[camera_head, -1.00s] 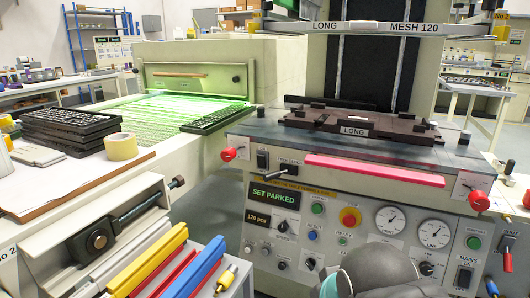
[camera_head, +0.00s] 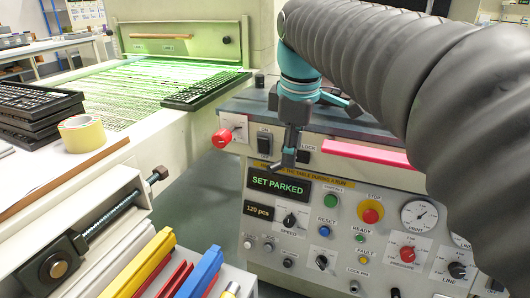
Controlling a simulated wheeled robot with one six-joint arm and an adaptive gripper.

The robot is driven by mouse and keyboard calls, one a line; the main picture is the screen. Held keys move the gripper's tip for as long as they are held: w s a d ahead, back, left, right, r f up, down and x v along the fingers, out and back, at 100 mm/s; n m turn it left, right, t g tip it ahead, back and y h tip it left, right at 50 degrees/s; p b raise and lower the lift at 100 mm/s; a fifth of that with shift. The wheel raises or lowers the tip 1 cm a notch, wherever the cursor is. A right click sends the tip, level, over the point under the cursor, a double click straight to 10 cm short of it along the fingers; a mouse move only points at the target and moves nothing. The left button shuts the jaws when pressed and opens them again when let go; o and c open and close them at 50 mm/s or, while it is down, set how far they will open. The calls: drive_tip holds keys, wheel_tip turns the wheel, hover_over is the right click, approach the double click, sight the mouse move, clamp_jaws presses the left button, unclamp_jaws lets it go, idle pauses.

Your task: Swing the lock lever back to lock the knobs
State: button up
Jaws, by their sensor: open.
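My gripper (camera_head: 289,157) is open and points down in front of the upper edge of the press's front panel. Its fingers are beside the LOCK label (camera_head: 308,147). The lock lever is largely hidden behind the fingers, so its position and any contact cannot be told. The red knob (camera_head: 222,138) at the left end of the panel, beside a small white scale plate, is in view. The knob at the right end is hidden behind my arm.
A black switch (camera_head: 264,143) is just left of my gripper. A pink bar (camera_head: 366,153) runs along the panel edge to the right. Below are the SET PARKED display (camera_head: 279,185) and several buttons.

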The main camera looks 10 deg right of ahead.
sight(278, 162)
drive_tip(key=w+r+n+g, duration=0.3)
drive_tip(key=w+r+n, duration=0.1)
drive_tip(key=w+n, duration=0.7)
drive_tip(key=f+b, duration=0.1)
drive_tip(key=f, duration=0.3)
drive_tip(key=f+b, duration=0.2)
drive_tip(key=f, duration=0.3)
drive_tip(key=f+b, duration=0.2)
drive_tip(key=f, duration=0.2)
drive_tip(key=shift+s+f, duration=0.15)
drive_tip(key=shift+s, duration=0.15)
clamp_jaws()
